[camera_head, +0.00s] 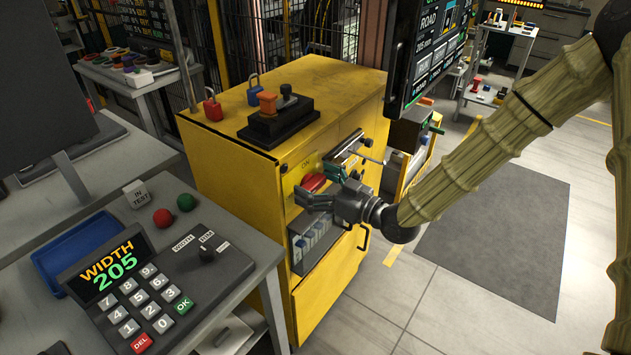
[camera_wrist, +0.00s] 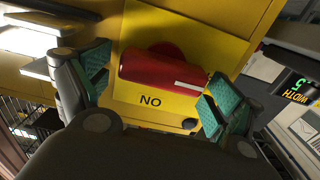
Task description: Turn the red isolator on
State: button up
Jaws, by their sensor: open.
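The red isolator (camera_head: 313,182) is on the side face of the yellow cabinet (camera_head: 235,185), just under an ON label. In the wrist view the isolator's red handle (camera_wrist: 160,70) lies lengthwise across the picture, slightly tilted, with a pale mark near its right end. The ON letters (camera_wrist: 150,100) show upside down below it. My gripper (camera_head: 320,187) is open in front of the handle. Part of the isolator is hidden by my gripper in the head view.
A black control box (camera_head: 285,125) with an orange and a black knob sits on the cabinet top, near two padlocks. A metal bracket (camera_head: 350,150) juts out right of the isolator. A grey bench with a keypad (camera_head: 135,290) stands at the left. Open floor lies right.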

jog(key=c, duration=1)
jog(key=shift+m, duration=0.4)
jog(key=m, duration=0.3)
jog(key=shift+w+d, duration=0.1)
jog(key=shift+d, duration=0.05)
jog(key=m, duration=0.4)
jog(key=shift+w+d+f+m, duration=0.1)
jog(key=shift+w+f+m, duration=0.05)
jog(key=shift+m, duration=0.15)
jog(key=m, duration=0.3)
jog(key=m+b, duration=0.1)
jog(key=shift+w+d+f+m, duration=0.1)
jog(key=shift+f+m, duration=0.2)
jog(key=m, duration=0.2)
jog(key=m+b, duration=0.1)
jog(key=m, duration=0.1)
jog(key=shift+f+m, duration=0.2)
jog(key=shift+m, duration=0.2)
